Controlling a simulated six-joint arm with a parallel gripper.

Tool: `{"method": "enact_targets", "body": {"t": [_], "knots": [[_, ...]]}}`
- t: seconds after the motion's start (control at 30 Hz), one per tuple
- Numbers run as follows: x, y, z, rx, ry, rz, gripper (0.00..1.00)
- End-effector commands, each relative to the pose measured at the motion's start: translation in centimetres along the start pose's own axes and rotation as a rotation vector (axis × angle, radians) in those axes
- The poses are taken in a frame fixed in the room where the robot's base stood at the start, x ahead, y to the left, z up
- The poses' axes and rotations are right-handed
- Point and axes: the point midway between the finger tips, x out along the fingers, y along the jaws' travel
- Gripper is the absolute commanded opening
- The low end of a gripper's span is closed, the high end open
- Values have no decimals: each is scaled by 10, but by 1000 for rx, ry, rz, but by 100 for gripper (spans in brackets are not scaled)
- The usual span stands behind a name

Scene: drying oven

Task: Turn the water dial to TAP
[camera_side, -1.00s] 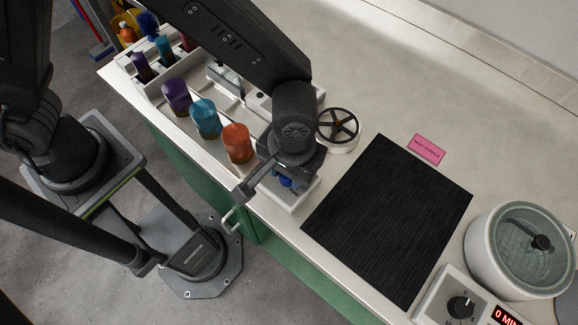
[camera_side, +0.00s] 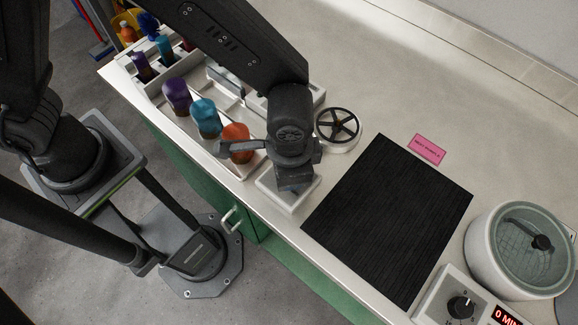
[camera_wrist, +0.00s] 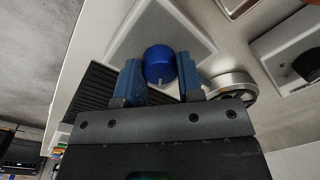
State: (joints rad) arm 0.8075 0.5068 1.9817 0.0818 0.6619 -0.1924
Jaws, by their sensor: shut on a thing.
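The water dial is a blue round knob (camera_wrist: 159,64) with a light pointer mark, on a white base plate (camera_wrist: 118,45) in the wrist view. My gripper (camera_wrist: 160,78) has its two blue fingers on either side of the knob and is shut on it. In the side view my gripper (camera_side: 292,180) points down over the white base (camera_side: 285,196) at the bench's front edge, and hides the knob. The TAP marking cannot be read in either view.
A black handwheel (camera_side: 338,125) stands just right of my wrist. Purple, teal and orange capped bottles (camera_side: 205,115) stand close on the left. A black mat (camera_side: 390,215) lies to the right, with a pink label (camera_side: 427,149) behind it and a round glass-lidded vessel (camera_side: 530,245) beyond.

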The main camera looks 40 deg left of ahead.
Motion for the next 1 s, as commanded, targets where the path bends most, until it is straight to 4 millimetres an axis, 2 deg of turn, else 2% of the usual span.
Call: {"method": "enact_targets", "body": {"t": [0.3,0.77,0.8,1.0], "knots": [[-1,0,-1,94,9,0,10],[-1,0,-1,106,10,0,10],[-1,0,-1,106,10,0,36],[-1,0,-1,105,8,0,55]]}}
